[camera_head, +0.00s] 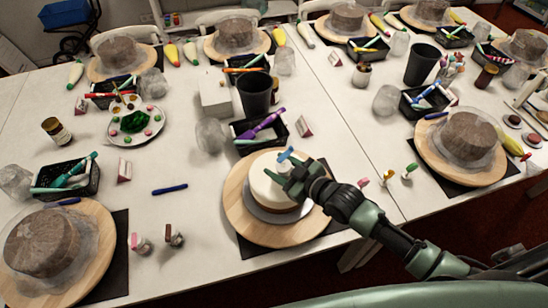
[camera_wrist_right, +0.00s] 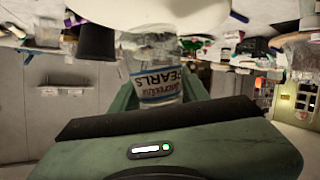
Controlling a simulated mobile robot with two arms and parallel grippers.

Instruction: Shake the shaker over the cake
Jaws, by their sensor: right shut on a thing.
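The cake (camera_head: 268,193) has a white top and brown lower side. It sits on a round wooden turntable (camera_head: 237,215) over a black mat, in the middle front of the head view. My right gripper (camera_head: 285,172) reaches in from the right and is over the cake. In the right wrist view it is shut on the shaker (camera_wrist_right: 152,68), a clear jar with a white-and-blue label reading "PEARLS". In the head view the fingers hide most of the shaker, and its exact tilt is hard to tell. My left gripper is not in view.
A black tray (camera_head: 273,137) of tools and a black cup (camera_head: 254,93) stand behind the cake. Small bottles (camera_head: 140,243) stand at left front, near a blue pen (camera_head: 170,189). Other wrapped cakes (camera_head: 468,137) on turntables surround this place. White table left of the turntable is partly clear.

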